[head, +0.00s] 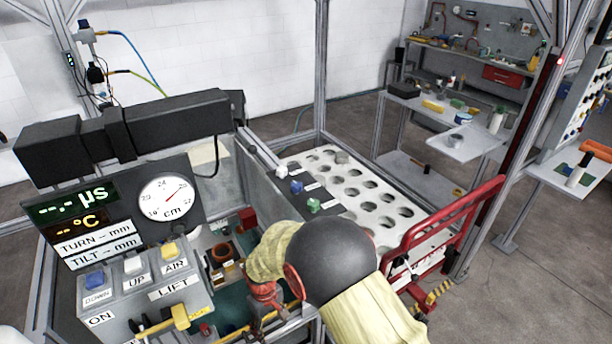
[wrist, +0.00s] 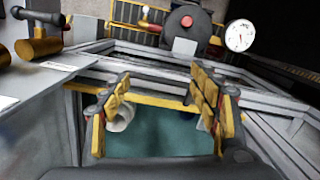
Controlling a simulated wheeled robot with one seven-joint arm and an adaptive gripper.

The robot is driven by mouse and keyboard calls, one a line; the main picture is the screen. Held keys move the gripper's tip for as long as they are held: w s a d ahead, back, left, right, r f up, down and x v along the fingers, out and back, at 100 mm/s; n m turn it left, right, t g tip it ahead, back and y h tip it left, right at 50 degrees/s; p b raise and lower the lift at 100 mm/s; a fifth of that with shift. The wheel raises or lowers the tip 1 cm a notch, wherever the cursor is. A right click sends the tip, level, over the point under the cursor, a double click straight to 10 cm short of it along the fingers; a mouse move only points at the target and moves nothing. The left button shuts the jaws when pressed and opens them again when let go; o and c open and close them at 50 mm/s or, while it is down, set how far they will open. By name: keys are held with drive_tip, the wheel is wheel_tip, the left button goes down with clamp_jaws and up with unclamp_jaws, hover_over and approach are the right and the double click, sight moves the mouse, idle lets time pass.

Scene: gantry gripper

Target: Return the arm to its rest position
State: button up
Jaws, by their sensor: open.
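My arm reaches in from the bottom of the head view, with its dark round elbow (head: 330,262) over the front of the machine. My forearm bends left and down to a red wrist part over the teal-floored bay, and the fingers are hard to make out there. In the wrist view my gripper (wrist: 165,108) has its two yellow-padded fingers wide apart with nothing between them. The teal floor (wrist: 160,140) shows beneath. A pale rounded part (wrist: 122,118) shows just behind the left finger; I cannot tell whether they touch.
A control box (head: 140,285) with labelled buttons stands left of my arm, below a display panel (head: 110,215). A plate with round holes (head: 345,185) lies behind my arm. A red frame (head: 450,220) stands to the right. Open floor (head: 540,290) lies beyond it.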

drive_tip(key=s+d+r+m+t, duration=0.2)
drive_tip(key=s+d+r, duration=0.4)
drive_tip(key=d+r, duration=0.4)
drive_tip(key=s+d+r+m+t, duration=0.2)
drive_tip(key=s+d+r+m, duration=0.2)
drive_tip(key=d+r, duration=0.5)
drive_tip(key=s+d+r+m+t, duration=0.2)
drive_tip(key=s+d+r, duration=0.6)
drive_tip(key=r, duration=1.1)
drive_tip(key=d+m, duration=0.1)
drive_tip(key=d, duration=0.1)
drive_tip(key=shift+s+d+r, duration=0.2)
drive_tip(key=shift+s+d, duration=0.1)
drive_tip(key=shift+s, duration=0.1)
drive_tip(key=shift+c, duration=0.2)
